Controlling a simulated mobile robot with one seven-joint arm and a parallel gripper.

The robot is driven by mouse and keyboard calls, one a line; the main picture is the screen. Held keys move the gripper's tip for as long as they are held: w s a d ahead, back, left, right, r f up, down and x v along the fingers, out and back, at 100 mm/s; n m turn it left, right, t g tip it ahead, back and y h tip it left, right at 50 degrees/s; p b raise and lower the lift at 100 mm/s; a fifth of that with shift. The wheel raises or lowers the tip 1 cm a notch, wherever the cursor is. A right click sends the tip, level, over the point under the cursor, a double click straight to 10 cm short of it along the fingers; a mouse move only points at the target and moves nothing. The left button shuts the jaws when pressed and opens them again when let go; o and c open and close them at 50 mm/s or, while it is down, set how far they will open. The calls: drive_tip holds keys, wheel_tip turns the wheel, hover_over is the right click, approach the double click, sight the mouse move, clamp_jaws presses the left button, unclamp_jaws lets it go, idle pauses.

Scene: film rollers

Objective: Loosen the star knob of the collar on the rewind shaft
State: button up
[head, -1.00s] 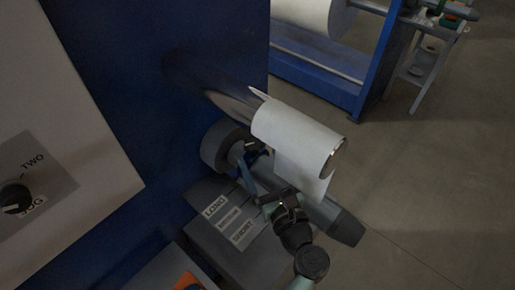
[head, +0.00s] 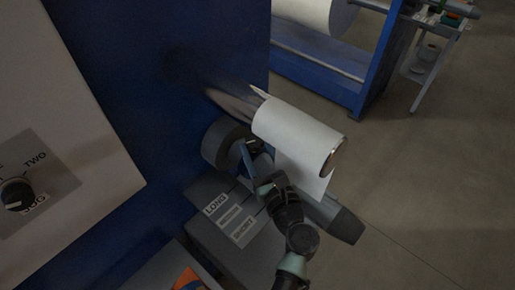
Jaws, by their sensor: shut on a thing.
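The rewind shaft (head: 342,222) is a thick grey bar that slopes down to the right and ends in a taper. The collar (head: 221,143) is a dark grey ring at the shaft's inner end, beside the blue machine wall. My gripper (head: 251,153) is at the collar's right side, reaching up from below. Its jaws are shut on the star knob, which is mostly hidden between the fingers; only a small dark part shows near the fingertips. My wrist covers part of the shaft.
A white film roll (head: 297,135) hangs just above and right of my gripper, its loose sheet close to my wrist. A grey ledge with LONG and SHORT labels (head: 243,228) lies below left. The blue wall (head: 130,90) is behind the collar. Open floor (head: 430,180) is at right.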

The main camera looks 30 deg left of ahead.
clamp_jaws()
drive_tip(key=shift+w+n+g, duration=0.15)
drive_tip(key=shift+n+g, duration=0.25)
drive_tip(key=shift+d+n+g+y+b, duration=0.1)
drive_tip(key=shift+n+g+y+b, duration=0.25)
drive_tip(key=shift+g+y, duration=0.2)
drive_tip(key=o, duration=1.2)
unclamp_jaws()
drive_tip(key=shift+c, duration=0.2)
drive_tip(key=b+v, duration=0.1)
drive_tip(key=v, duration=1.2)
drive_tip(key=shift+b, duration=0.35)
